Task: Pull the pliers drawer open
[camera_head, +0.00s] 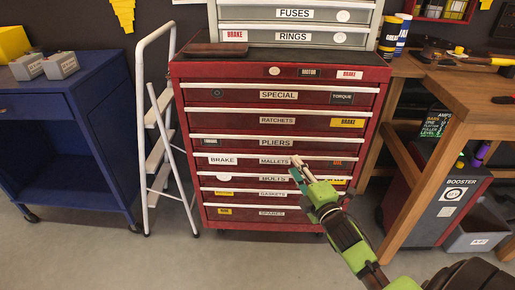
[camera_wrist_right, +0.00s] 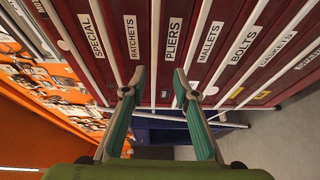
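The red tool chest (camera_head: 185,105) stands in the middle of the head view with its drawers shut. The pliers drawer (camera_head: 220,145) is about halfway down, with a white handle strip (camera_head: 240,137) along its top edge. The PLIERS label also shows in the right wrist view (camera_wrist_right: 173,41). My right gripper (camera_head: 297,164) is open and empty in front of the chest, overlapping the mallets drawer in the head view. In the wrist view its teal fingers (camera_wrist_right: 158,94) lie either side of the pliers handle strip (camera_wrist_right: 154,60); I cannot tell whether they touch it. My left gripper is out of view.
A white stepladder (camera_head: 155,120) and a blue cabinet (camera_head: 75,140) stand left of the chest. A wooden bench (camera_head: 450,95) stands to the right, with a booster box (camera_head: 440,205) below. Grey drawers (camera_head: 260,30) sit on top. The floor in front is clear.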

